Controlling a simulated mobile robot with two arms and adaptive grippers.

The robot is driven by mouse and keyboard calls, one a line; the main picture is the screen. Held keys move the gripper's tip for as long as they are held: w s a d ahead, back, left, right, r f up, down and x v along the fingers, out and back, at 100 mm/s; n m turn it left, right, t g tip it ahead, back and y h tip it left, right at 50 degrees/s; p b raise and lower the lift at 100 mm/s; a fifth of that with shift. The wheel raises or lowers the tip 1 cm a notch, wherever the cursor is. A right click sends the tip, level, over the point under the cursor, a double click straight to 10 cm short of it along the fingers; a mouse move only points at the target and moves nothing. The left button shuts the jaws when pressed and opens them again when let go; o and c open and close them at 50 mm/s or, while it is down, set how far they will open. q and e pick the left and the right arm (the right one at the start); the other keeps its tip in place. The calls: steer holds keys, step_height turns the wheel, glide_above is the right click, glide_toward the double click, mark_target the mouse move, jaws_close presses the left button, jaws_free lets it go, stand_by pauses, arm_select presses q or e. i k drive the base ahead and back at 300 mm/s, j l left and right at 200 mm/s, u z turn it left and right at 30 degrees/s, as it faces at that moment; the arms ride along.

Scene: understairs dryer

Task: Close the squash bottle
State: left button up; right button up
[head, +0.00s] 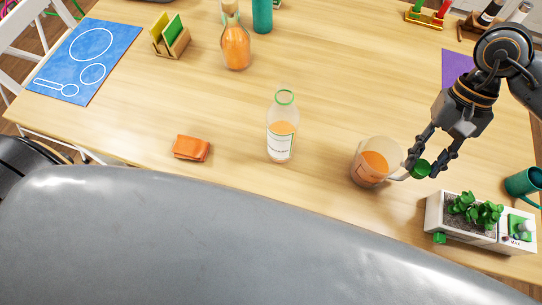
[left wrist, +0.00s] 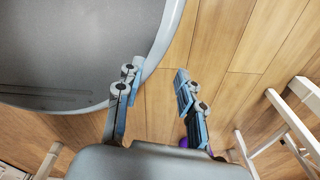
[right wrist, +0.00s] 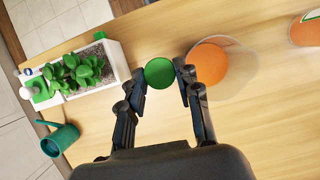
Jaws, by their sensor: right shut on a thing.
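My right gripper (head: 426,168) is shut on a green cap (head: 421,169), to the right of the bottle and beside the jug. In the right wrist view the cap (right wrist: 159,72) sits between the fingertips (right wrist: 164,80). The bottle's lower part shows at the top right of that view (right wrist: 307,32). My left gripper (left wrist: 155,80) is away from the table over the wooden floor, its fingers apart with nothing between them.
A clear jug (head: 370,163) of orange liquid stands between bottle and right gripper, its handle close to the fingers. A white planter (head: 465,222) is at the right front. An orange cloth (head: 191,148) lies left of the bottle. A corked orange bottle (head: 236,45) stands behind.

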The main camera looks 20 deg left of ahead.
mark_target(283, 116)
steer(key=k, duration=0.95)
steer(key=u, duration=1.85)
steer(key=k+l, duration=0.25)
steer(key=l, duration=0.15)
steer(key=k+l, duration=0.2)
steer(key=l, duration=0.2)
steer(key=k+l, duration=0.25)
steer(key=l, duration=0.15)
steer(key=k+l, duration=0.25)
steer(key=l, duration=0.15)
steer(key=k+l, duration=0.2)
steer(key=l, duration=0.2)
steer(key=k+l, duration=0.25)
steer(key=l, duration=0.15)
